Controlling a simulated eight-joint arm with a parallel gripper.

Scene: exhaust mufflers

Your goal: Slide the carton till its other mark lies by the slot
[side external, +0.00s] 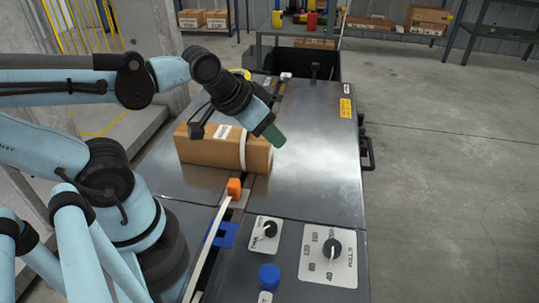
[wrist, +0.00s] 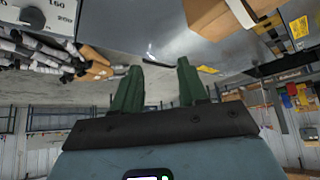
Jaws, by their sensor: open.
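The brown carton (side external: 207,152) lies on the dark metal table, with a white strap (side external: 242,150) around it near its right end. A white label (side external: 222,131) is on its top; I cannot make out which marks it bears. The slot (side external: 236,205) runs along the table and passes under the carton's right part, which hides some of it. My gripper (side external: 273,135) is above the table by the carton's right end, apparently not holding it. In the wrist view my green fingers (wrist: 158,80) are spread and empty, and the carton (wrist: 205,15) shows beyond them.
An orange piece (side external: 234,187) with a pale strap tail (side external: 207,250) sits in front of the carton. A panel with a dial (side external: 332,248), a smaller knob (side external: 270,229) and a blue button (side external: 269,276) is nearer. The tabletop (side external: 315,150) right of the carton is clear.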

